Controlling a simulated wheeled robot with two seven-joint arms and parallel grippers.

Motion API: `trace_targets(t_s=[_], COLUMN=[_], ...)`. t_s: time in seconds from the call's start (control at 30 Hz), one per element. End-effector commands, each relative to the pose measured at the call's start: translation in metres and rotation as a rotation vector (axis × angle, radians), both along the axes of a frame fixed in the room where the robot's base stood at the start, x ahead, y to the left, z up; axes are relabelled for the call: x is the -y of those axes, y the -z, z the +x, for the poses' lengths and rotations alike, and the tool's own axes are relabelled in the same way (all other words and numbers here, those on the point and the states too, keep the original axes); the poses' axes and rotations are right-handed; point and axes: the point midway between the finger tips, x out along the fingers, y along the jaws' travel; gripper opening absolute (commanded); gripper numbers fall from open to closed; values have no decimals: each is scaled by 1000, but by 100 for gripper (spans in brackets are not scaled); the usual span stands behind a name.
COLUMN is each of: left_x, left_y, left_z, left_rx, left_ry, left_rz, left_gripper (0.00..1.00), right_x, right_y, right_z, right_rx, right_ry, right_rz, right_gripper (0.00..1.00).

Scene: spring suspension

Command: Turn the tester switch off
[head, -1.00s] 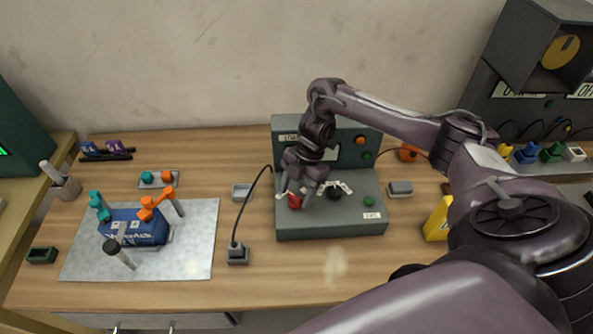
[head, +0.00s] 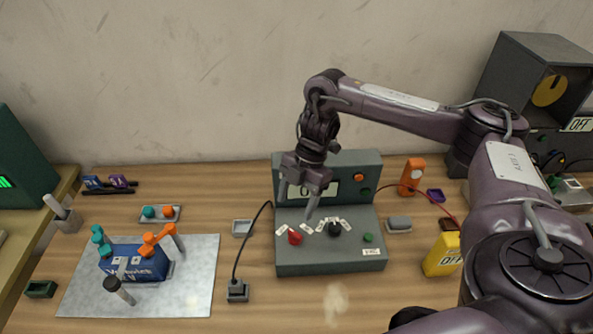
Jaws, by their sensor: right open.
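The tester (head: 330,258) is a dark green-grey box with a raised back panel, in the middle of the bench in the head view. A red switch knob (head: 294,237) sits at the left of its deck, with small white labels beside it. A black knob (head: 334,229) and a green button (head: 368,238) are to its right. The display (head: 318,188) is partly hidden by my gripper. My right gripper (head: 297,208) is open and empty, pointing down above the red knob and apart from it. My left gripper is not in view.
A blue battery-like box (head: 140,264) with orange and teal clamps stands on a grey mat (head: 200,290) at left. A black cable runs to a small block (head: 237,291). An orange meter (head: 412,174) and a yellow box (head: 442,255) stand at right. Bench in front of the tester is clear.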

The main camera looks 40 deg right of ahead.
Motion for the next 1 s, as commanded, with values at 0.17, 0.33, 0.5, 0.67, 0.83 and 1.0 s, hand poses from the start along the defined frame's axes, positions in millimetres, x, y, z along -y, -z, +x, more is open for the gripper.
trace_targets(t_s=[0.17,0.33,0.5,0.67,0.83,1.0], left_x=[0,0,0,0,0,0], left_y=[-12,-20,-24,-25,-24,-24], left_z=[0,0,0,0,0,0], left_rx=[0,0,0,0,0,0], left_ry=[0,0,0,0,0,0], left_rz=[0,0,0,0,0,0], left_gripper=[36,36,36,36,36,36], right_x=[0,0,0,0,0,0], right_y=[-39,-65,-79,-83,-83,-83], right_z=[1,1,1,0,0,0], right_rx=[5,5,1,0,0,0], right_ry=[-1,0,-1,0,0,0], right_rz=[-2,0,0,0,0,0], right_gripper=[64,64,64,64,64,64])
